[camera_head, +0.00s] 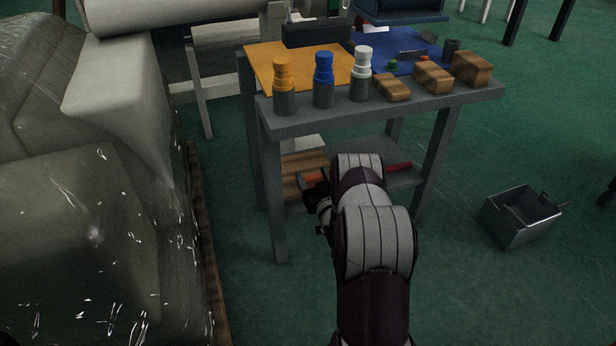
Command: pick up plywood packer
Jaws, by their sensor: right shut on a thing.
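A striped light-brown wooden piece, which looks like the plywood packer (292,186), shows at the left end of the lower shelf of the grey table. My right arm reaches in from the bottom middle. My right gripper (314,196) is at the right edge of this piece, shut on it as far as I can see. The fingertips are small and dark, and my wrist hides part of the contact. I cannot tell whether the piece is lifted off the shelf. My left gripper is out of view.
The grey table top (400,108) holds yellow, blue and white-capped bottles and brown wooden blocks (433,78). A red item (400,166) lies on the lower shelf. A metal bin (520,216) stands on the green floor at right. A large wrapped load (90,220) fills the left.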

